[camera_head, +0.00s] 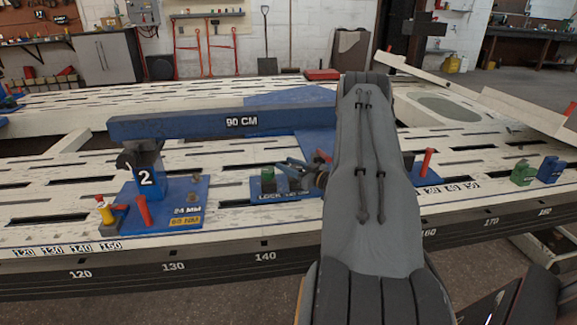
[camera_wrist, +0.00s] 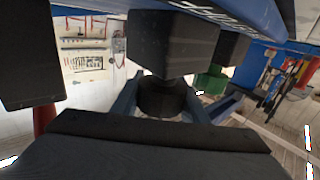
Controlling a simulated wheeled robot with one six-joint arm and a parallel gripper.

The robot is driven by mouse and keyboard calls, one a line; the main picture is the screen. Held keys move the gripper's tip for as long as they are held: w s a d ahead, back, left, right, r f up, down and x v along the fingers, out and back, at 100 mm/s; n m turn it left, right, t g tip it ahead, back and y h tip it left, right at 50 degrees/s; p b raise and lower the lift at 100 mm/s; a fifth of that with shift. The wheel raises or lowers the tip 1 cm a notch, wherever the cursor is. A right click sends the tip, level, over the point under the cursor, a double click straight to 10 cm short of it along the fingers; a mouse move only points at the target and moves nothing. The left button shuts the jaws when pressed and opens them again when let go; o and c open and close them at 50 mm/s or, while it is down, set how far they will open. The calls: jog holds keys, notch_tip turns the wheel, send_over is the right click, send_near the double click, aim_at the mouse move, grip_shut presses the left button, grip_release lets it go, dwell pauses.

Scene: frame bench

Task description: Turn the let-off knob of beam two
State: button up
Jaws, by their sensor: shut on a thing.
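Beam two is the blue arm (camera_head: 222,123) marked 90 CM. It runs from the post with a white 2 (camera_head: 147,179) rightward until my arm hides it. Its blue underside crosses the top of the wrist view (camera_wrist: 262,14). My gripper (camera_head: 291,171) is below the beam, beside a blue plate (camera_head: 262,189) with a green block (camera_head: 268,180). In the wrist view the blue-grey fingers (camera_wrist: 160,104) are shut on a dark round knob (camera_wrist: 160,96).
A red handle (camera_head: 426,161) stands right of my arm. Green (camera_head: 523,172) and blue blocks (camera_head: 551,169) stand farther right. The slotted bench (camera_head: 60,190) is mostly clear at left.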

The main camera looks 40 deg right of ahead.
aim_at(301, 170)
jog(key=o, duration=1.1)
jog(key=shift+c, duration=0.2)
jog(key=shift+s+d+p, duration=0.2)
jog(key=shift+s+p, duration=0.05)
jog(key=shift+s, duration=1.05)
jog(key=shift+s+d+p, duration=0.25)
jog(key=shift+s, duration=1.05)
jog(key=shift+s+d+p, duration=0.2)
jog(key=shift+s+p, duration=0.05)
jog(key=shift+s, duration=1.05)
